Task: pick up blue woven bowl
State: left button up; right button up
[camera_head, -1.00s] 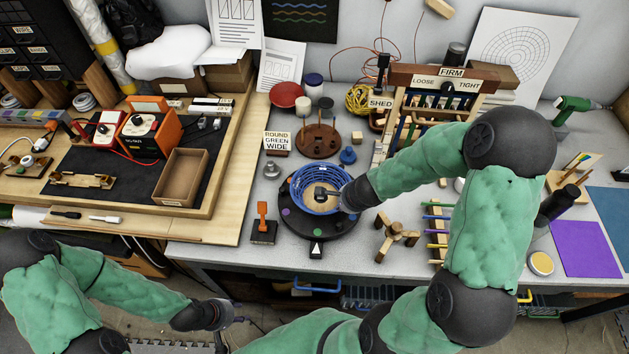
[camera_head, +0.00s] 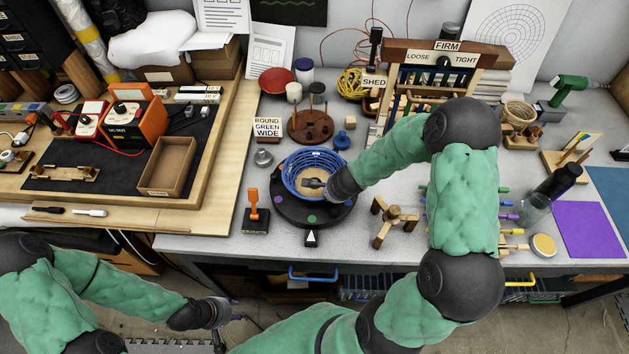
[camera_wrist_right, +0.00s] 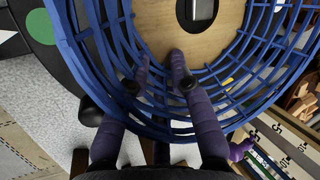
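The blue woven bowl (camera_head: 293,172) has a tan round base (camera_head: 313,182) and sits over the dark turntable (camera_head: 290,212), set toward its far side. My right gripper (camera_head: 313,183) reaches into the bowl from the right. In the right wrist view the two purple fingers (camera_wrist_right: 163,62) point into the bowl (camera_wrist_right: 80,65), tips a small gap apart, over its blue strands and tan base. Whether they pinch any strand cannot be made out. My left gripper (camera_head: 234,331) is low at the left, off the bench, fingers spread and empty.
An orange-handled tool (camera_head: 255,212) stands left of the turntable and a wooden stand (camera_head: 393,222) right of it. A blue knob-like piece (camera_head: 341,140) and a dark round wooden holder (camera_head: 310,128) are behind. A rack (camera_head: 445,58) stands farther back.

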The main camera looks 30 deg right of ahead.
grip_shut()
jog(key=shift+r, duration=0.15)
